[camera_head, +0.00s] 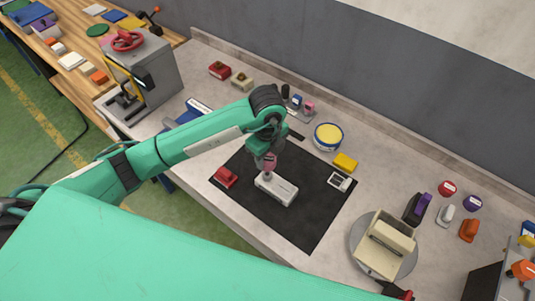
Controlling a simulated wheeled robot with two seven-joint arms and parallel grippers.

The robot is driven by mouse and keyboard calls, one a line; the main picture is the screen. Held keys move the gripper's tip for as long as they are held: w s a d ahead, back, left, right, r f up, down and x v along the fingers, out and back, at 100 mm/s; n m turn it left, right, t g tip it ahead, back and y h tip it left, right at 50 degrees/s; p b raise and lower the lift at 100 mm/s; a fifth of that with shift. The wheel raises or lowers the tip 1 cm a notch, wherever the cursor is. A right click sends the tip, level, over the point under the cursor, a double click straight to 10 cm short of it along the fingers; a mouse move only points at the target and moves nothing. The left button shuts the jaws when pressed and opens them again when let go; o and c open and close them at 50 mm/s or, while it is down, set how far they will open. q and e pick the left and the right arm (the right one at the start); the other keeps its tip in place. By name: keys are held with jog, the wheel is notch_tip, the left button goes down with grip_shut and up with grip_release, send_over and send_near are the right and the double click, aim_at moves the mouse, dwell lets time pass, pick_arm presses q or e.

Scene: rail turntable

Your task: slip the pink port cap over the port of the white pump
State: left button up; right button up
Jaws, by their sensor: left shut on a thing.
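The white pump (278,190) lies on the black mat (312,222) near the middle of the bench. My left gripper (268,160) reaches in from the left and points down over the pump's upper left end. It is shut on the pink port cap (270,163), a small pink piece showing between its fingers. The cap is at or just above that end of the pump; I cannot tell whether it touches. The port is hidden or too small to make out.
A red block (225,177) sits close left of the pump. A small white-and-grey part (339,181) and a yellow block (345,162) are to the right. A beige box (385,246) stands on a round turntable (411,262). The mat's lower right is clear.

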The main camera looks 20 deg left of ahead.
aim_at(267, 174)
pick_arm(q)
jog(key=shift+f+b, duration=0.4)
jog(key=shift+f, duration=0.3)
jog(key=shift+f+b, duration=0.65)
jog(key=shift+f, duration=0.2)
jog(key=shift+a+f+b, duration=0.1)
jog(key=shift+f+b, duration=0.55)
jog(key=shift+f, duration=0.25)
jog(key=shift+f+b, duration=0.75)
jog(key=shift+f, duration=0.35)
jog(key=shift+f+b, duration=0.45)
jog(key=shift+f, duration=0.05)
jog(key=o, duration=1)
